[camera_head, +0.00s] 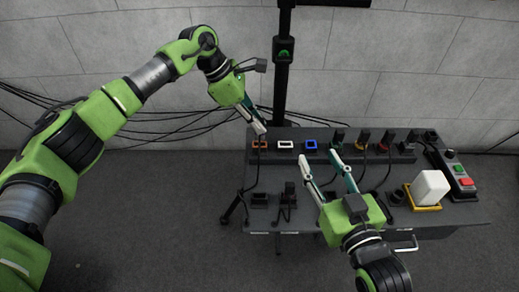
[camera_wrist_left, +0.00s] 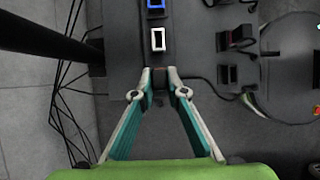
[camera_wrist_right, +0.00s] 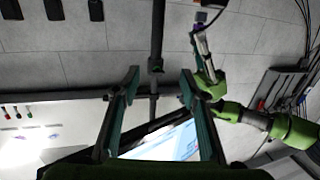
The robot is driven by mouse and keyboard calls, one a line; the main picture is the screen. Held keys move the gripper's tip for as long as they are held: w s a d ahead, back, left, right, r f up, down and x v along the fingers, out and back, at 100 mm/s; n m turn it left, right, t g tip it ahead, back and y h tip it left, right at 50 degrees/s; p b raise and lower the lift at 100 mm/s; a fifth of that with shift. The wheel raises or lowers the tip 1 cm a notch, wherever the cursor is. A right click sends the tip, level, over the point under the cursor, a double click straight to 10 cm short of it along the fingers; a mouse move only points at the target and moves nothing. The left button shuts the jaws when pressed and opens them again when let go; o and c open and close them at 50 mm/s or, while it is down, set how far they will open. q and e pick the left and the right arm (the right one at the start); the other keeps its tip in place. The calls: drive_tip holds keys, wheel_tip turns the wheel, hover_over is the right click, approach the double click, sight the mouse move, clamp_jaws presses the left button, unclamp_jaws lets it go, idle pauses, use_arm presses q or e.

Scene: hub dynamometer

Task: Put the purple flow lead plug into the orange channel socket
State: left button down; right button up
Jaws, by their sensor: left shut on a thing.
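My left gripper (camera_head: 260,129) is shut on a small dark plug (camera_wrist_left: 160,78), with a black lead running from it. A purple patch (camera_wrist_right: 201,28) shows at the tip of this gripper in the right wrist view. The gripper points down right at the orange channel socket (camera_head: 260,145), at the left end of the socket row. In the left wrist view the fingers and plug hide the orange socket. I cannot tell whether the plug is in the socket or just above it. My right gripper (camera_head: 319,159) is open and empty over the table.
A white socket (camera_head: 285,144) and a blue socket (camera_head: 310,144) follow to the right, then several plugged leads. Dark blocks (camera_head: 289,193) stand at the table front. A white box (camera_head: 430,187) on a yellow base and a button panel (camera_head: 458,174) are at right. A black post (camera_head: 283,80) rises behind.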

drive_tip(key=shift+r, duration=0.25)
use_arm(q)
drive_tip(key=shift+f, duration=0.1)
drive_tip(key=shift+f, duration=0.3)
use_arm(e)
drive_tip(key=shift+a+r+t+y, duration=0.1)
drive_tip(key=shift+r+t+y, duration=0.2)
drive_tip(key=shift+r+t, duration=0.35)
use_arm(q)
drive_tip(key=shift+f, duration=0.1)
use_arm(e)
drive_tip(key=shift+w+r, duration=0.1)
drive_tip(key=shift+r, duration=0.15)
use_arm(q)
drive_tip(key=shift+f+b, duration=0.6)
drive_tip(key=shift+f, duration=0.45)
drive_tip(key=shift+f+b, duration=0.35)
drive_tip(key=shift+b, duration=0.05)
drive_tip(key=c, duration=1.9)
unclamp_jaws()
use_arm(e)
wheel_tip(320, 180, up, 8)
drive_tip(key=s+t+y, duration=0.1)
drive_tip(key=t, duration=0.3)
drive_tip(key=shift+s+a+y, duration=0.3)
drive_tip(key=shift+a, duration=0.05)
